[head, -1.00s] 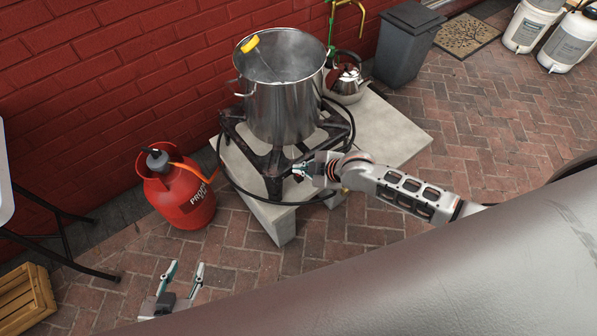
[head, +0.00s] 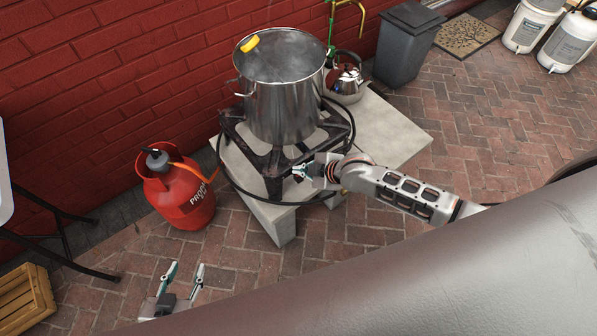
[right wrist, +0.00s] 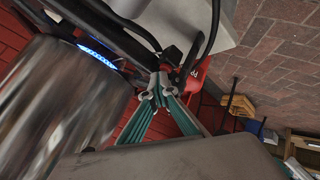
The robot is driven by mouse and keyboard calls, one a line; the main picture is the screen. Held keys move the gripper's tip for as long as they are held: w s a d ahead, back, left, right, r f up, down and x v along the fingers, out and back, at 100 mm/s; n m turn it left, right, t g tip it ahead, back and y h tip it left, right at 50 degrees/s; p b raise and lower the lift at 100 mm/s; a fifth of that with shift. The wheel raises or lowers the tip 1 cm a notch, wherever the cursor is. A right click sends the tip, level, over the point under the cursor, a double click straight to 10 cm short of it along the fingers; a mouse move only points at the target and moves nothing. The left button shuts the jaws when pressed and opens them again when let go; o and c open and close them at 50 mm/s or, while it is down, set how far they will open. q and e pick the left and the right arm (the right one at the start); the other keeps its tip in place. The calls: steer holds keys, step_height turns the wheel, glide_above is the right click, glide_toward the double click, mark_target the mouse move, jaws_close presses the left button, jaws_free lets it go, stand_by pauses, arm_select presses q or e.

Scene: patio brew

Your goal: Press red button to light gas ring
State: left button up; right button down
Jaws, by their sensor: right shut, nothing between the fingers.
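The steel pot (head: 282,100) stands on the dark gas burner frame (head: 272,180), which rests on a pale slab. In the right wrist view, a strip of blue flame (right wrist: 97,55) glows under the blurred pot (right wrist: 60,100). My right gripper (head: 299,172) is shut at the front corner of the burner. Its fingertips (right wrist: 161,92) also show close to a dark part of the frame in the right wrist view; I cannot tell whether they touch. I cannot make out the red button. My left gripper (head: 187,268) is open and empty above the brick paving.
A red gas bottle (head: 181,193) stands left of the burner, with an orange hose. A black hose (head: 226,178) loops around the burner. A kettle (head: 345,80) sits right of the pot. A wooden crate (head: 25,299) is at lower left.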

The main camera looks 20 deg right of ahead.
steer(key=shift+s+d+r+p, duration=0.1)
steer(key=shift+r+p, duration=0.15)
steer(key=shift+p, duration=0.3)
stand_by(0.4)
steer(key=shift+r+p, duration=0.75)
steer(key=shift+r, duration=0.1)
step_height(320, 180, up, 4)
steer(key=p, duration=0.4)
steer(key=shift+r, duration=0.1)
steer(key=shift+r+p, duration=0.2)
steer(key=shift+p, duration=0.35)
steer(key=shift+f, duration=0.1)
